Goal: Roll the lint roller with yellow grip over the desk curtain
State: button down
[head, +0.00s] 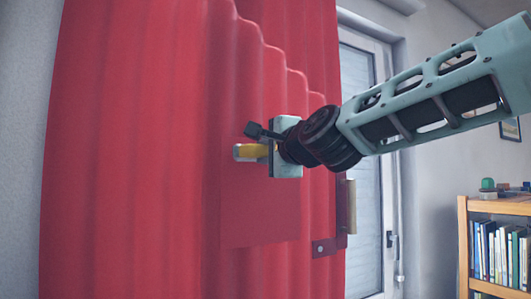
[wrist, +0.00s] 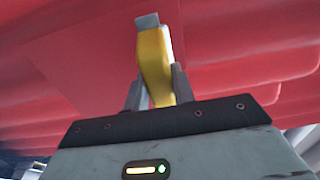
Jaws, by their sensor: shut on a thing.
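The red curtain (head: 130,150) hangs in folds across the left and middle of the head view. It also fills the top of the wrist view (wrist: 60,50). A flat red panel (head: 255,215) lies against its folds. My gripper (wrist: 155,90) is shut on the yellow grip of the lint roller (wrist: 153,60). The yellow grip also shows in the head view (head: 251,152), close in front of the curtain. A grey end piece tops the grip in the wrist view. The roller's head is not clearly visible, so I cannot tell whether it touches the cloth.
A glazed door or window (head: 362,120) with a pale frame stands behind the curtain at right. A wooden bookshelf (head: 464,245) with several books (head: 495,250) stands at lower right. A grey wall (head: 25,130) borders the curtain at left.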

jog(key=b+v, duration=0.2)
jog(key=v, duration=0.5)
dwell(0.5)
